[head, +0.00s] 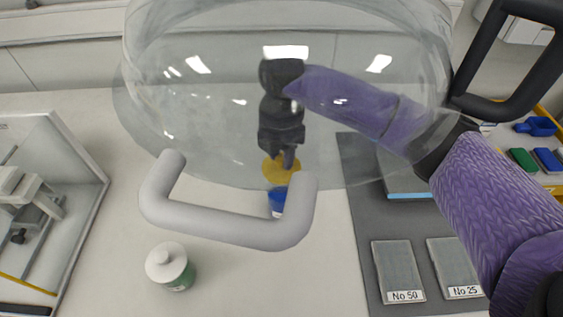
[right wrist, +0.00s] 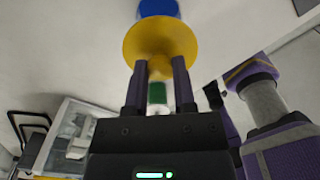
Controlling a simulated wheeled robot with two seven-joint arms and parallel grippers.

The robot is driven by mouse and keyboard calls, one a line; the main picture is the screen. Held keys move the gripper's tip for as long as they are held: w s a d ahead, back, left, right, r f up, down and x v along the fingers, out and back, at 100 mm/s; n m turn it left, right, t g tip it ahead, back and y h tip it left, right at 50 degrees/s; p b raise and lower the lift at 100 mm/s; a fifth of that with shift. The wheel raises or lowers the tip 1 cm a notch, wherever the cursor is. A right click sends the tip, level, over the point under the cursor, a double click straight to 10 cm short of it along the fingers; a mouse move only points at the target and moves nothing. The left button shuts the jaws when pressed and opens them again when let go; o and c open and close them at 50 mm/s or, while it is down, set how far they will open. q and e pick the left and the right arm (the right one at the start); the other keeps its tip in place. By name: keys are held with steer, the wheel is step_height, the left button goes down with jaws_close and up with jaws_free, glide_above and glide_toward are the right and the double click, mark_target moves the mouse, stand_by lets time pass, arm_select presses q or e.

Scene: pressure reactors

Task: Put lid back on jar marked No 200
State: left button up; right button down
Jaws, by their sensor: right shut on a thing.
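My right gripper (head: 290,158) is shut on a yellow, wide-rimmed, funnel-like piece (head: 278,173). In the right wrist view my right gripper's fingers (right wrist: 160,75) pinch its narrow part, below the broad yellow disc (right wrist: 160,42). A small blue and white container (head: 277,203) is just beyond the yellow piece; its blue part also shows in the right wrist view (right wrist: 159,9). I cannot tell whether they touch. A jar (head: 168,265) with a white lid and green label stands on the bench at lower left. No "No 200" mark is readable. My left gripper is not in view.
A clear curved shell with a grey handle (head: 228,226) covers the upper view. Flat plates marked No 50 (head: 397,272) and No 25 (head: 455,268) lie on a dark mat at right. A glass-sided balance case (head: 75,165) stands at left. Bench around the green-labelled jar is clear.

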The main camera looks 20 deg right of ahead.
steer(key=shift+w+n, duration=0.25)
steer(key=shift+n, duration=0.05)
steer(key=shift+f+b, duration=0.45)
steer(key=shift+b, duration=0.25)
step_height(320, 180, down, 4)
steer(key=b, duration=0.4)
steer(key=shift+s+r, duration=0.1)
steer(key=shift+r, duration=0.1)
steer(key=shift+f, duration=0.85)
steer(key=shift+r, duration=0.1)
steer(key=shift+p, duration=0.35)
steer(key=shift+p, duration=0.5)
